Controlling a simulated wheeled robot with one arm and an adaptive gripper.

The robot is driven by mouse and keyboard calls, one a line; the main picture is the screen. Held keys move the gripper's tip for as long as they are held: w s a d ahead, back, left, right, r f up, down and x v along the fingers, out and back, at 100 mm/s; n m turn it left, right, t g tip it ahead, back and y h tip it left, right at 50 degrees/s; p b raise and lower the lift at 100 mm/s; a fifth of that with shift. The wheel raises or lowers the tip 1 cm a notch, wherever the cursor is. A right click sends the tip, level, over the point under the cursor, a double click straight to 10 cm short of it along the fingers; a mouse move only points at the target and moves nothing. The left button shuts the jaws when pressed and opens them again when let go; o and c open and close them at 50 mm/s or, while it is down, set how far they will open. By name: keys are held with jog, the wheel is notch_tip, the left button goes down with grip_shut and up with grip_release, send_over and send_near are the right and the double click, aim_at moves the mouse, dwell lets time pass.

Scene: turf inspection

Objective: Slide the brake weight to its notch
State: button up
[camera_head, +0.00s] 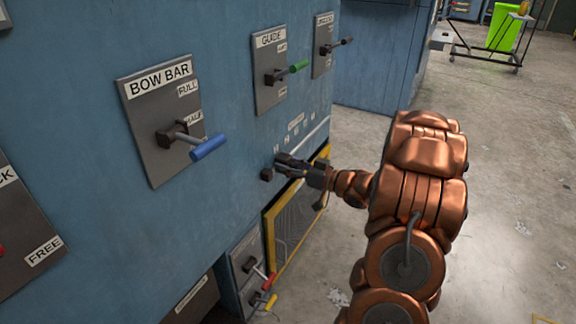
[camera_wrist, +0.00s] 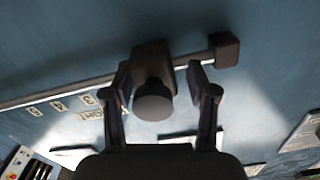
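The brake weight (camera_wrist: 152,65) is a dark block with a round knob on a thin metal rail (camera_wrist: 75,92), seen in the wrist view. It sits near the rail's end block (camera_wrist: 225,48). My gripper (camera_wrist: 160,76) has one finger on each side of the weight, with a visible gap at the right finger and little or none at the left. It looks open. Number plates (camera_wrist: 75,102) lie along the rail, away from the end block. In the head view my gripper (camera_head: 288,164) is at the rail near its end block (camera_head: 267,174), and largely hides the weight.
On the blue machine wall are the BOW BAR lever (camera_head: 208,147), the green GUIDE lever (camera_head: 299,66) and another dark lever (camera_head: 345,41). Red (camera_head: 270,279) and yellow (camera_head: 270,301) levers stand low, beside a yellow-framed mesh panel (camera_head: 292,222). Open concrete floor (camera_head: 515,170) lies right.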

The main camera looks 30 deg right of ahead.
jog(key=shift+d, duration=0.1)
jog(key=shift+s+d, duration=0.3)
jog(key=shift+s, duration=0.3)
jog(key=v, duration=1)
jog(key=shift+s, duration=0.3)
jog(key=shift+d, duration=0.1)
